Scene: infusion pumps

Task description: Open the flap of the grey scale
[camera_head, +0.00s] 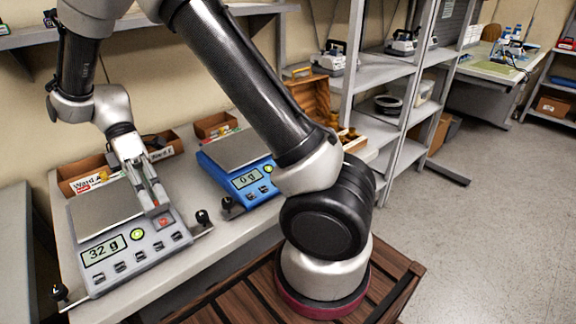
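The grey scale (128,262) stands on the bench at the left. It has a flat weighing plate, a display reading 32 g, a yellow-green button, a red button and a row of dark buttons on its front. Small dark knobs stick out at both sides. I cannot make out a separate flap on it. My gripper (155,207) points down over the right part of the scale, with its fingertips close to the red button. Its two fingers lie near each other, and I cannot tell whether they touch the scale or how far apart they are.
A blue scale (246,180) reading 0 g stands to the right on the same bench. Wooden boxes (82,172) stand behind the scales. Grey shelves (375,72) rise farther right. A wooden slatted surface (398,290) lies around my arm's base. The floor at right is clear.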

